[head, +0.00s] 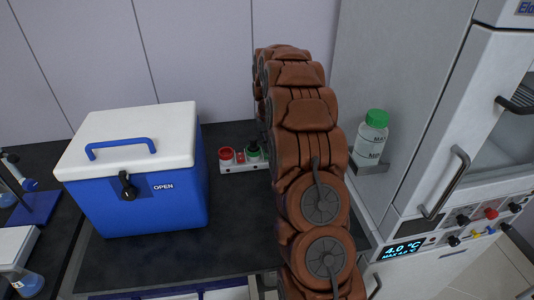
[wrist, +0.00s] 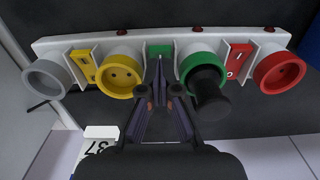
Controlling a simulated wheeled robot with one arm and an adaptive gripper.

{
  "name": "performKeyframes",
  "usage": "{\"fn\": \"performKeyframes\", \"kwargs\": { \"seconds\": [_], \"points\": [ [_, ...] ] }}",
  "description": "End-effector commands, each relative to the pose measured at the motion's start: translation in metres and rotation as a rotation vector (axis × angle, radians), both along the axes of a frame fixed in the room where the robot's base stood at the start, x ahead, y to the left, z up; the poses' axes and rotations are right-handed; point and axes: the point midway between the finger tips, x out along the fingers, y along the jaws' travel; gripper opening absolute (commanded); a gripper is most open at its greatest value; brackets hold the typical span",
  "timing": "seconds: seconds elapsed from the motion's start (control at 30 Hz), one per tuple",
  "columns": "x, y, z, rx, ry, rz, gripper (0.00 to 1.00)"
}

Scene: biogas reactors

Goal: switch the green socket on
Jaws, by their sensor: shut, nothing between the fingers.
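The white socket strip (wrist: 220,42) crosses the wrist view, with grey, yellow, green and red round sockets. The green socket (wrist: 190,62) has a black plug (wrist: 210,95) in it. A green switch (wrist: 160,48) sits between the yellow and green sockets. My gripper (wrist: 159,62) is shut and empty, its fingertips right at the lower edge of the green switch and partly covering it. I cannot tell whether they touch it. In the head view the strip (head: 240,168) shows only its red and green end; my arm hides the rest and my gripper.
A yellow switch (wrist: 83,67) and a red switch (wrist: 238,60) flank the outer sockets. A blue cooler box (head: 140,205) with white lid stands left of the strip. A white bottle with green cap (head: 370,140) sits on a holder at the right, beside a cabinet (head: 440,130).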

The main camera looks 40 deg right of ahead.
Motion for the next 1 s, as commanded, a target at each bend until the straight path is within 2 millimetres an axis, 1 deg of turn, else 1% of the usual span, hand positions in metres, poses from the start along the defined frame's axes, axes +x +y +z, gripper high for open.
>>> {"fn": "performKeyframes", "kwargs": {
  "seconds": [1.0],
  "points": [
    [0.000,0.000,-0.010,0.000,0.001,0.000,0.00]
  ]
}}
